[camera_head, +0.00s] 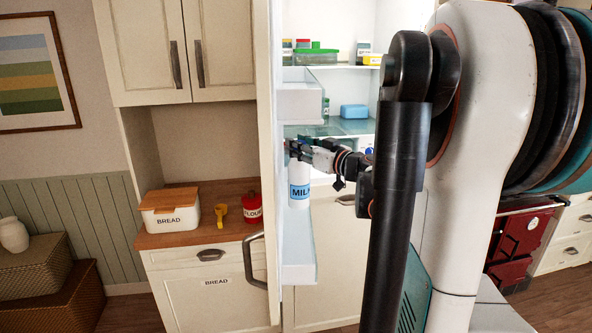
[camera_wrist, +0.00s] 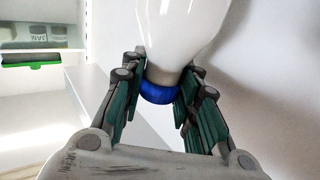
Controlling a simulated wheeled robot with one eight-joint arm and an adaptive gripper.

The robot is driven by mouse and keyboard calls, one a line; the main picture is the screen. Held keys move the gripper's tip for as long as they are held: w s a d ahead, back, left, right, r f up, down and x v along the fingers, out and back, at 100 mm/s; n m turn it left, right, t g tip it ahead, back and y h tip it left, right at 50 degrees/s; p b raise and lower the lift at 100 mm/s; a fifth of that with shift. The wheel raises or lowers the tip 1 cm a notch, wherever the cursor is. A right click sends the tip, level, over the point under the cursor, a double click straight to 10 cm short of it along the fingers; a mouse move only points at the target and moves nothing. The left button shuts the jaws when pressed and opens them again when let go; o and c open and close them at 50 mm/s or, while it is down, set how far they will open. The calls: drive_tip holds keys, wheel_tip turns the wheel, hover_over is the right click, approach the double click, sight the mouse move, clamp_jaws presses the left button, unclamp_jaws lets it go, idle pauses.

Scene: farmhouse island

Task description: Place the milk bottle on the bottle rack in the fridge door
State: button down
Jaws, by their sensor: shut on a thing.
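The milk bottle (camera_head: 299,193) is white with a blue MILK label and hangs upright beside the inner face of the open fridge door (camera_head: 269,130). My gripper (camera_head: 298,150) is shut on its top end. In the wrist view the fingers (camera_wrist: 165,72) sit on both sides of the neck, around the blue cap (camera_wrist: 159,94), with the white body (camera_wrist: 180,30) beyond. The door has an upper rack (camera_head: 299,102) and a lower rack (camera_head: 299,268). The bottle is below the upper rack, and its base appears above the lower rack with a gap.
The fridge shelves (camera_head: 345,126) hold a green-lidded box (camera_head: 316,56), a blue box (camera_head: 354,111) and other packages. Left of the door, a counter (camera_head: 190,238) bears a bread box (camera_head: 170,212), a yellow item (camera_head: 221,212) and a red flour tin (camera_head: 252,208).

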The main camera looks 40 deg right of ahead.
sight(296, 169)
drive_tip(key=shift+w+a, duration=0.2)
drive_tip(key=shift+a, duration=0.05)
drive_tip(key=shift+d+f, duration=0.1)
drive_tip(key=shift+f, duration=1.15)
drive_tip(key=shift+w+a+f+b, duration=0.1)
drive_tip(key=shift+a+f+b, duration=0.1)
drive_tip(key=shift+f, duration=0.9)
drive_tip(key=shift+a+f+b, duration=0.1)
drive_tip(key=shift+f+b, duration=0.1)
drive_tip(key=shift+f, duration=0.9)
drive_tip(key=shift+d+f, duration=0.1)
drive_tip(key=shift+f, duration=0.1)
drive_tip(key=c, duration=1.5)
unclamp_jaws()
drive_tip(key=shift+r, duration=0.1)
